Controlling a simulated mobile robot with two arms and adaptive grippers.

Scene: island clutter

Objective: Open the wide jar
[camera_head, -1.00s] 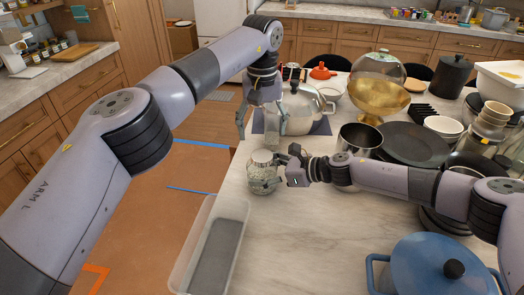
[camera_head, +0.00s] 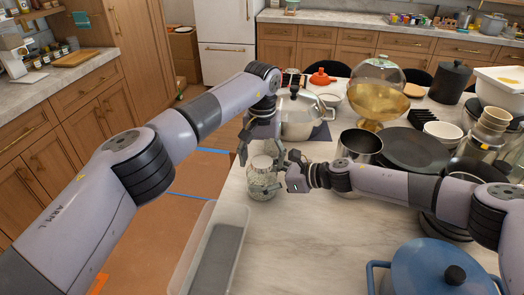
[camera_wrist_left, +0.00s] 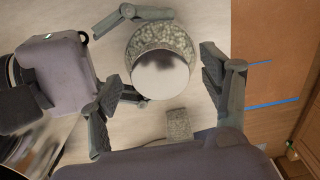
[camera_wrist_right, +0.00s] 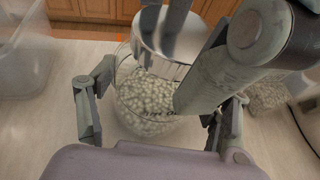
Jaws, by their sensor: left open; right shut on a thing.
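The wide jar (camera_head: 262,184) is clear glass filled with small white pieces. It stands upright on the counter near its left edge, with a shiny metal lid (camera_wrist_right: 160,38) on top. My right gripper (camera_head: 281,177) is shut on the jar's body from the right; its fingers flank the glass in the right wrist view (camera_wrist_right: 152,112). My left gripper (camera_head: 261,150) is open just above and behind the jar. In the left wrist view the round lid (camera_wrist_left: 160,72) lies between its spread fingers (camera_wrist_left: 165,98). Whether they touch the lid is unclear.
A clear bin (camera_head: 183,260) stands at the counter's left edge. A pot (camera_head: 298,122) is behind the jar, a dark metal pot (camera_head: 360,142) to the right. Black plates, a gold bowl under a dome and a blue pot (camera_head: 432,270) crowd the right. The counter front centre is clear.

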